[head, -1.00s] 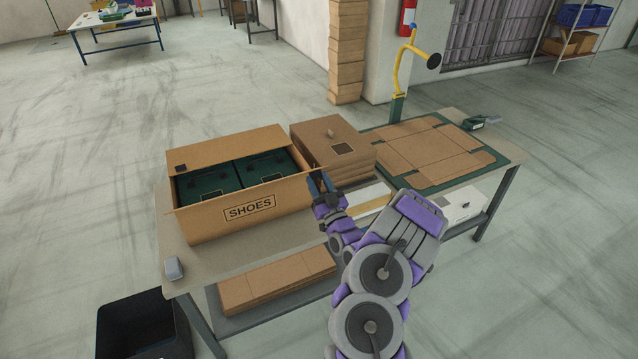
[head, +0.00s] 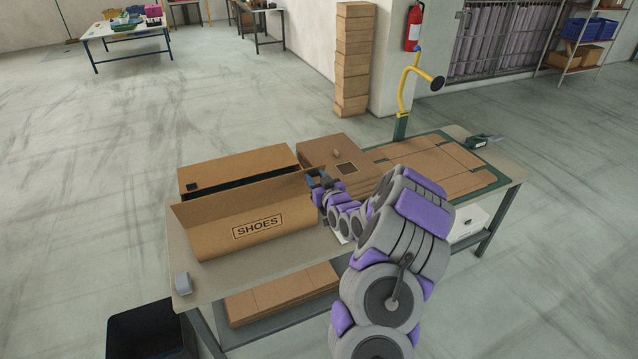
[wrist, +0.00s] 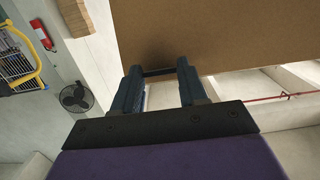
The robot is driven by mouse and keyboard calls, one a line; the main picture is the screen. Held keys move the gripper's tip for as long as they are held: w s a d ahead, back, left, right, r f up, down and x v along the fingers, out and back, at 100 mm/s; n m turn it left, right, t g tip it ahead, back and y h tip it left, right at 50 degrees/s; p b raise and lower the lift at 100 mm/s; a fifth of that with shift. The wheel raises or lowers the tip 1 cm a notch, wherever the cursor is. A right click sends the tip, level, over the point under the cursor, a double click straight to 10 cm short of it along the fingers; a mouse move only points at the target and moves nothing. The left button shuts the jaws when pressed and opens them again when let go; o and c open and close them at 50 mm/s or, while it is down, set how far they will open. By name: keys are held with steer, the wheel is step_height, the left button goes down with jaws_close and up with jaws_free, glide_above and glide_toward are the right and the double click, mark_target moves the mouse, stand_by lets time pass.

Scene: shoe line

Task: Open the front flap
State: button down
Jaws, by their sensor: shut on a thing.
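The brown shoe carton (head: 240,165) stands at the left of the table. Its front flap (head: 215,235), next to the SHOES label (head: 258,227), slants up and outward toward me. Only a narrow dark strip of the carton's inside shows behind it; the contents are hidden. My gripper (head: 319,184) is at the flap's right end, and the arm partly covers that spot. In the wrist view, my gripper's fingers (wrist: 160,75) meet the lower edge of a broad cardboard panel (wrist: 215,35). My gripper is shut on this flap.
Flattened cardboard (head: 435,165) lies on a green mat at the right. A yellow bent stand (head: 402,90) rises behind it. A small grey object (head: 184,284) sits at the front left corner above a black bin (head: 150,330).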

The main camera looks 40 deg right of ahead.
steer(key=shift+w+d+r, duration=0.15)
steer(key=shift+w+r, duration=0.05)
steer(key=shift+w, duration=0.05)
steer(key=c, duration=0.6)
jaws_free()
steer(key=p+v, duration=0.3)
steer(key=v, duration=1.4)
steer(key=shift+r+p, duration=0.2)
steer(key=shift+p, duration=0.15)
steer(key=shift+s, duration=0.1)
